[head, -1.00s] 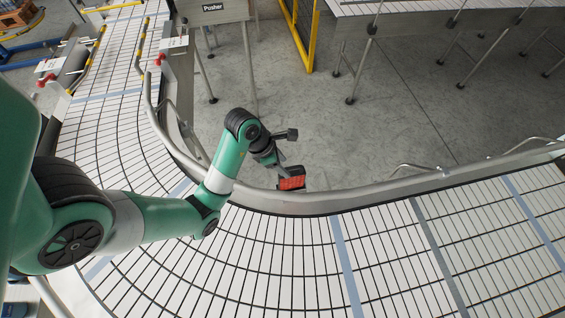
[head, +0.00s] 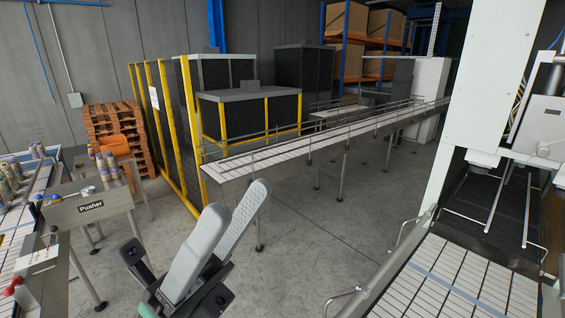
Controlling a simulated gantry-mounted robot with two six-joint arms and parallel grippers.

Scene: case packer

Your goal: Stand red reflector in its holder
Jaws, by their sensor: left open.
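My left gripper (head: 236,200) is large at the lower middle of the head view, with its two grey ribbed finger pads pointing up and to the right. It is open, and I see nothing between the pads. The red reflector and its holder cannot be made out in this view. My right gripper is not in view.
A table marked Pusher (head: 91,207) stands at the left, with a red knob (head: 14,283) on the conveyor side below it. A conveyor (head: 465,275) with a metal rail is at the lower right. A raised conveyor (head: 330,135) crosses behind. Bare floor (head: 310,235) lies between.

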